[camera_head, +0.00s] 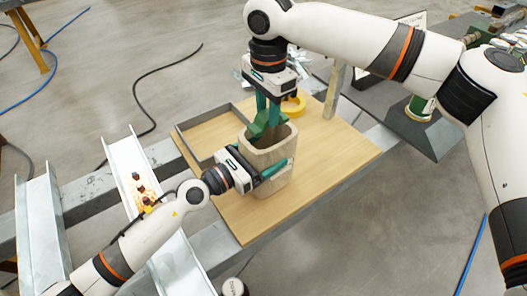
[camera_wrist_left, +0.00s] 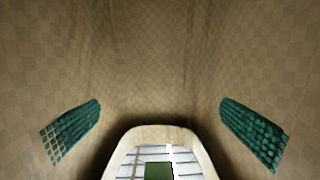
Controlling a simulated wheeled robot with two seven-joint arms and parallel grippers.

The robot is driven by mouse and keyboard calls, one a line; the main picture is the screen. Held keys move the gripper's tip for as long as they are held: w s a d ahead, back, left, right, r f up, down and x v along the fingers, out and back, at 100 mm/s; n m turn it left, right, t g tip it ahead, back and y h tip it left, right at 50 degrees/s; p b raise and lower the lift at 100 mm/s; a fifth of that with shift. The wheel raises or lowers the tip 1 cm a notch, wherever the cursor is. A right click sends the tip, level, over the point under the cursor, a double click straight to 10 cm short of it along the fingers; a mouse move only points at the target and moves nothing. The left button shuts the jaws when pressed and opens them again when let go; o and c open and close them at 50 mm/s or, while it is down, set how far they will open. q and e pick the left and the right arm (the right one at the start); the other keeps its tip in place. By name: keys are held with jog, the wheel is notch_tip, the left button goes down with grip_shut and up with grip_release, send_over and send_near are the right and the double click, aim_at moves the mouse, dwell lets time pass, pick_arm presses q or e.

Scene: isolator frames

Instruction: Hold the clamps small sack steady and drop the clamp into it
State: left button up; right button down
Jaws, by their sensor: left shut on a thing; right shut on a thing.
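The small beige sack (camera_head: 278,152) stands upright with its mouth open on the wooden board. My left gripper (camera_head: 272,174) is shut on the sack's wall from the left and front, with a teal finger across its side. My right gripper (camera_head: 264,128) points down at the sack's mouth, its teal fingertips at the opening. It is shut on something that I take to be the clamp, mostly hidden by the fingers. In the left wrist view, beige cloth (camera_wrist_left: 160,70) fills most of the picture, with a teal finger pad at each side and a pale rim at the bottom.
A grey open frame (camera_head: 208,119) lies on the board (camera_head: 338,150) behind the sack. A yellow ring (camera_head: 295,103) lies close behind my right gripper. A green cylinder (camera_head: 418,108) stands at the right. The board's right side is clear. White metal channels (camera_head: 122,165) lie at the left.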

jog(key=c, duration=1)
grip_release()
jog(key=shift+o, duration=0.2)
notch_tip(320, 180, up, 12)
pick_arm(q)
jog(key=o, duration=0.8)
jog(key=shift+o, duration=0.2)
